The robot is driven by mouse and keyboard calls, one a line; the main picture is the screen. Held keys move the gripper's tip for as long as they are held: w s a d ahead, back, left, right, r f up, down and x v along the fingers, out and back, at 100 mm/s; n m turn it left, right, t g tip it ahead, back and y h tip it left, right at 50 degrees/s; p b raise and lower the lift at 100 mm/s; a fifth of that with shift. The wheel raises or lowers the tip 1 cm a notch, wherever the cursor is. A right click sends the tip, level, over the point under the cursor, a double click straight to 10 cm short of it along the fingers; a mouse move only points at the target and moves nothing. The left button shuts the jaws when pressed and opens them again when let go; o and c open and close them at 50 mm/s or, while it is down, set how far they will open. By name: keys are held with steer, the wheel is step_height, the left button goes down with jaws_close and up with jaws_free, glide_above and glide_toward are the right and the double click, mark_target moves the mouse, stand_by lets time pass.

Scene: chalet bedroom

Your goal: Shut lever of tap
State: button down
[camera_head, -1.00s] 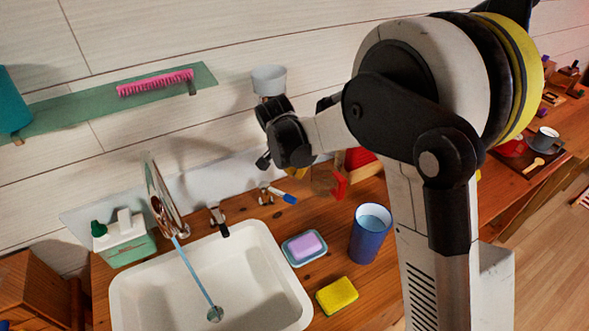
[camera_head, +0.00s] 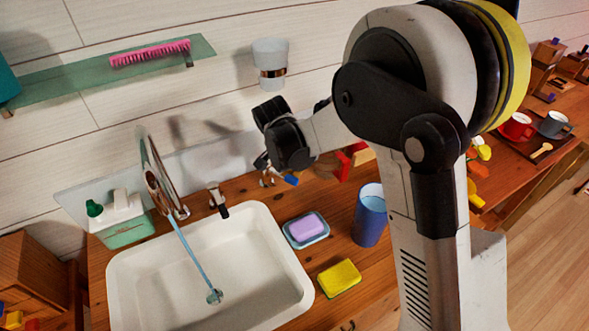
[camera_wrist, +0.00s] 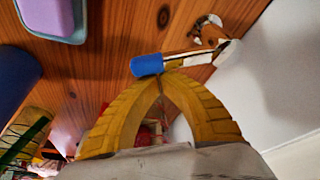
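The tap stands behind the white sink (camera_head: 130,275), and a thin blue stream of water (camera_head: 195,265) runs into the drain. A lever with a blue tip (camera_head: 291,180) stands at the back of the counter, right of the sink. It also shows in the wrist view, where the blue tip (camera_wrist: 147,65) ends a thin stem from a metal base (camera_wrist: 212,32). A second, dark-tipped handle (camera_head: 219,203) stands behind the sink. My gripper (camera_wrist: 164,77) has its yellow fingertips together right beside the blue tip; I cannot tell if they touch. The head view hides its fingers.
A purple soap on a dish (camera_head: 306,230), a yellow sponge (camera_head: 339,278) and a blue cup (camera_head: 369,218) stand right of the sink. A dispenser box (camera_head: 122,222) is on the left. A white cup (camera_head: 271,52) hangs on the wall above my gripper.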

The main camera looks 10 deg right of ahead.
mark_target(288, 179)
steer(key=shift+s+a+m, duration=0.15)
steer(key=shift+s+m, duration=0.25)
steer(key=shift+m, duration=0.2)
steer(key=shift+s+a+m+g+h, duration=0.3)
steer(key=shift+s+m, duration=0.1)
steer(key=shift+m, duration=0.2)
steer(key=m, duration=0.1)
steer(key=s+a+m, duration=0.1)
steer(key=shift+s+m+g+h, duration=0.25)
steer(key=shift+m+g+h, duration=0.05)
steer(key=shift+s+a, duration=0.35)
steer(key=shift+d, duration=0.1)
